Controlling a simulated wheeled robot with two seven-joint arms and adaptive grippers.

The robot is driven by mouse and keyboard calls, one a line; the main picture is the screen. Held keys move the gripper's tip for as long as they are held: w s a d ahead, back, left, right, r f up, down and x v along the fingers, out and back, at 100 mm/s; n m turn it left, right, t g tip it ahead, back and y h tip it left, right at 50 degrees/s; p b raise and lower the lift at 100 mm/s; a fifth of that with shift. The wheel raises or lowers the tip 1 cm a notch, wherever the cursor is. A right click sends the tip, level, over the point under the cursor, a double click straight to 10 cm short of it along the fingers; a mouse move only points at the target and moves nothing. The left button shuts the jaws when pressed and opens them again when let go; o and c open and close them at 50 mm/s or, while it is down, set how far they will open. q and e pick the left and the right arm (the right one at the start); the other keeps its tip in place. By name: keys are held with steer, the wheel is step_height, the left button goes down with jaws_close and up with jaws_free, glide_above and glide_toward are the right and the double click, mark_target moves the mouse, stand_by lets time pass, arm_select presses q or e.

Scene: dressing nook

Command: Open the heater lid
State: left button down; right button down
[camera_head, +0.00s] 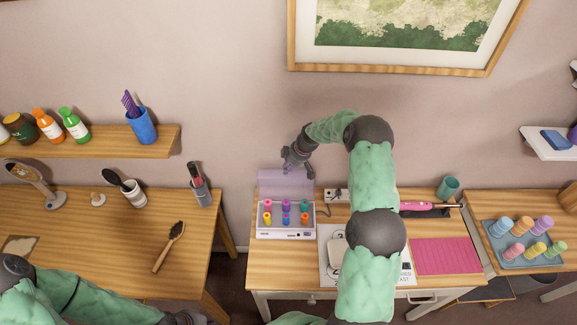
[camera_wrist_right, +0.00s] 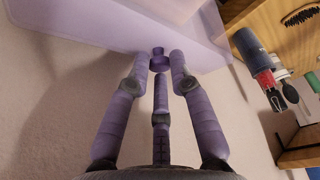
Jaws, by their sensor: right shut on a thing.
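The heater (camera_head: 286,234) is a white box holding several coloured rollers, at the left of the dressing table. Its translucent purple lid (camera_head: 272,181) stands raised at the back edge, with the rollers uncovered. My right gripper (camera_head: 290,163) is at the lid's upper edge. In the right wrist view its fingers (camera_wrist_right: 159,68) are shut around the small purple knob (camera_wrist_right: 158,52) on the lid (camera_wrist_right: 75,28). My left arm crosses the lower left corner, and its gripper (camera_head: 186,318) is cut off by the bottom edge.
A pink mat (camera_head: 446,256) and a pink styling iron (camera_head: 420,207) lie right of my right arm. A blue-grey tray (camera_head: 497,262) holds several coloured rollers. A left table (camera_head: 110,240) carries a brush (camera_head: 168,247) and cups.

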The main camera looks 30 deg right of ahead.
steer(key=shift+s+a+r+t+h+b, duration=0.25)
steer(key=shift+s+a+t+b, duration=0.45)
steer(key=shift+b, duration=1.05)
steer(key=shift+s+a+r+t+h+b, duration=0.1)
steer(key=shift+s+a+t+h+b, duration=0.3)
steer(key=shift+s+b, duration=0.9)
steer(key=shift+a+b, duration=0.3)
steer(key=shift+b, duration=0.6)
steer(key=shift+s+a+r, duration=0.15)
steer(key=shift+s, duration=0.2)
steer(key=c, duration=1.2)
jaws_free()
steer(key=shift+n, duration=0.3)
steer(key=shift+o, duration=0.5)
steer(key=shift+a, duration=0.15)
steer(key=shift+s, duration=0.1)
steer(key=v, duration=1.2)
